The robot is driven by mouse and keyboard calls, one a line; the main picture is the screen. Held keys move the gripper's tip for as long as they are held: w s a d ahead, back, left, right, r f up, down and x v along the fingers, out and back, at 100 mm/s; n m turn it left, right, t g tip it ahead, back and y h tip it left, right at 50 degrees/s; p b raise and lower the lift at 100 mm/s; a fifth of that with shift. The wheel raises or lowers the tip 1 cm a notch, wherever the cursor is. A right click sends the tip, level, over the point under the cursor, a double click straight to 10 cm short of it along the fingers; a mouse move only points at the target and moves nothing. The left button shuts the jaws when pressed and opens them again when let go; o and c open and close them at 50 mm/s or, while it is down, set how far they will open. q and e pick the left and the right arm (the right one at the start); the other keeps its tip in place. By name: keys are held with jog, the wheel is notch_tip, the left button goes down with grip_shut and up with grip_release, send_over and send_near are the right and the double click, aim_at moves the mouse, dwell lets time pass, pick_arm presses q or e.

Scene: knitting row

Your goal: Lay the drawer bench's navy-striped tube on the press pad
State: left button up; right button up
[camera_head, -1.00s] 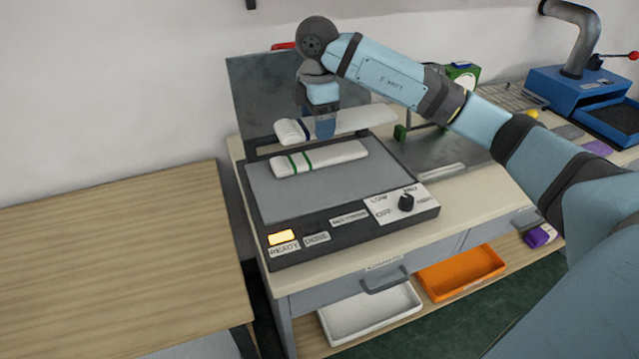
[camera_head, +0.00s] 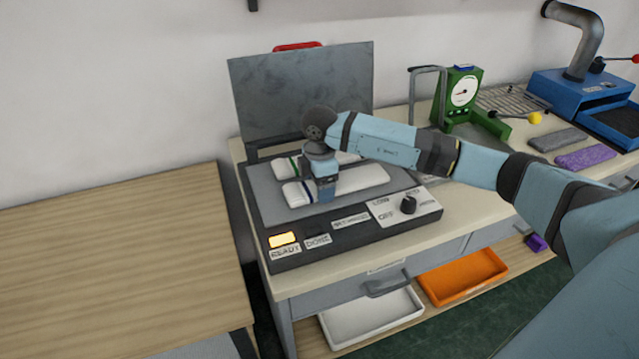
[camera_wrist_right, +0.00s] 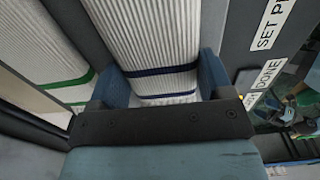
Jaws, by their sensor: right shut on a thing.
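The white ribbed navy-striped tube (camera_head: 362,180) is in my right gripper (camera_head: 322,196), gripped near its left end. It lies at or just above the grey press pad (camera_head: 266,203); I cannot tell whether it touches. In the right wrist view the blue fingers (camera_wrist_right: 158,92) straddle the tube (camera_wrist_right: 150,40) at its navy band. The green-striped tube (camera_head: 284,168) lies on the pad behind it, roughly parallel, partly hidden by my gripper; it also shows in the wrist view (camera_wrist_right: 40,50). My left gripper is not in view.
The press lid (camera_head: 300,95) stands open behind the pad. The front panel has a lit READY lamp (camera_head: 282,240) and a knob (camera_head: 408,204). A green dial gauge (camera_head: 461,95) and a grey and a purple piece (camera_head: 586,157) are to the right. The wooden table (camera_head: 110,260) at left is bare.

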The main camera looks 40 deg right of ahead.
jog(key=shift+f, duration=0.1)
jog(key=o, duration=0.9)
notch_tip(320, 180, up, 12)
jog(key=shift+r, duration=0.2)
